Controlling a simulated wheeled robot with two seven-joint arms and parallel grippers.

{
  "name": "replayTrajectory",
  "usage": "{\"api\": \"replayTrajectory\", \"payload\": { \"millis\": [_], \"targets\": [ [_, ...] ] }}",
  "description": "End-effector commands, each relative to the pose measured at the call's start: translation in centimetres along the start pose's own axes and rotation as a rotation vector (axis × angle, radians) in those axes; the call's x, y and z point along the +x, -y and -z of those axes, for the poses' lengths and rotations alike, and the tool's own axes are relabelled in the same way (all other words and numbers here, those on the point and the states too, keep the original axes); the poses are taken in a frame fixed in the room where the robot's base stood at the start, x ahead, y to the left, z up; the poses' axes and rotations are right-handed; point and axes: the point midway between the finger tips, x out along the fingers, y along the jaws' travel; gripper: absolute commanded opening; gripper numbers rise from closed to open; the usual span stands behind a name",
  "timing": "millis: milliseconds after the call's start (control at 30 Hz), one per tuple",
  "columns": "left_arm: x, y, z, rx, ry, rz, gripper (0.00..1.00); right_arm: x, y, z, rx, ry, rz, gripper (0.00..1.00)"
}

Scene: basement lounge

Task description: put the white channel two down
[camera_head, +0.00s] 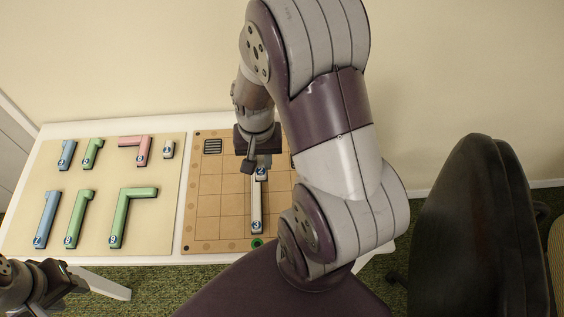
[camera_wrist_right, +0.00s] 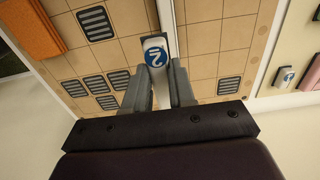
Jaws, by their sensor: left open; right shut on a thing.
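The white channel two, with a blue "2" label, shows in the right wrist view (camera_wrist_right: 154,52) between the fingertips of my right gripper (camera_wrist_right: 160,78). In the head view its label (camera_head: 261,173) shows just below my right gripper (camera_head: 261,163), over the tan grid board (camera_head: 205,205). My right gripper is shut on it. I cannot tell whether it touches the board. A pale channel labelled "3" (camera_head: 256,222) lies just in front of it on the board. My left gripper (camera_head: 62,280) is open and empty at the lower left.
A beige mat (camera_head: 65,175) left of the board holds several blue, green and pink channels and a small white one (camera_head: 168,149). Dark grilles (camera_head: 212,146) mark some board cells. My right arm hides the board's right side. A dark chair (camera_head: 475,230) stands at right.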

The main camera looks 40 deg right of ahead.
Motion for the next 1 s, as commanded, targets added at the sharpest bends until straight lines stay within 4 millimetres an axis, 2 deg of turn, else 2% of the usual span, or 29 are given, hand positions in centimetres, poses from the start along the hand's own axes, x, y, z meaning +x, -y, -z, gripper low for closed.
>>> {"api": "replayTrajectory", "payload": {
  "millis": [33,100,200,300,467,633,1000],
  "targets": [
    [0.4,0.0,-0.1,0.0,0.0,0.0,0.43,1.3,0.2,1.5,0.001,0.003,-0.001,0.0],
    [0.5,0.0,-0.1,0.0,0.001,0.0,0.43,2.5,0.6,3.6,0.001,0.002,-0.001,0.0],
    [0.6,0.0,-0.1,0.0,0.001,0.0,0.43,4.0,1.1,6.1,-0.001,0.002,-0.001,0.0],
    [0.6,0.0,-0.1,0.0,0.001,0.0,0.43,4.8,1.4,7.7,-0.001,0.0,0.0,0.0],
    [0.7,0.0,-0.1,0.0,0.001,0.0,0.43,6.0,1.6,8.4,-0.001,0.002,0.0,0.0],
    [0.9,0.0,-0.1,0.0,0.001,0.0,0.43,9.0,1.5,8.3,-0.002,0.003,-0.001,0.0],
    [1.1,0.0,-0.2,0.0,0.001,0.0,0.43,9.6,1.6,8.3,-0.002,-0.001,0.0,0.0]
  ]
}}
